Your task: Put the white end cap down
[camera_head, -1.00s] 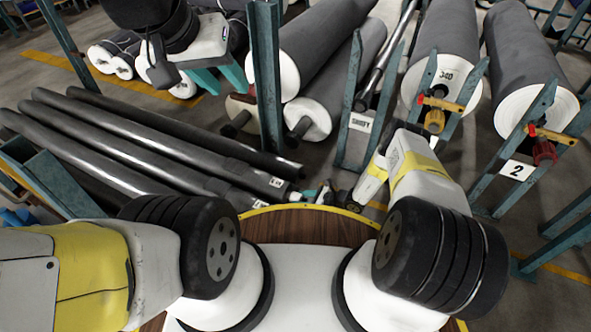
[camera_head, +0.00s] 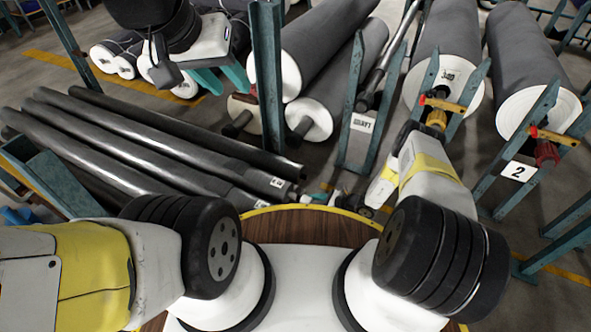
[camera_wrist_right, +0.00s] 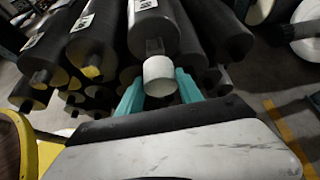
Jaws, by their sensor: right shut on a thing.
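The white end cap (camera_wrist_right: 160,77) is a short white cylinder held between the teal fingers of my right gripper (camera_wrist_right: 160,92) in the right wrist view. It stands before the end of a dark tube; whether they touch I cannot tell. In the head view my right gripper (camera_head: 318,198) is small and partly hidden beside the tube ends, above the yellow-rimmed edge. My left gripper (camera_head: 215,82) is at the upper left of the head view, its teal fingers apart with nothing visible between them.
Several dark tubes (camera_head: 150,150) lie stacked at the left. A wooden surface (camera_head: 310,228) with a yellow rim lies in front of me.

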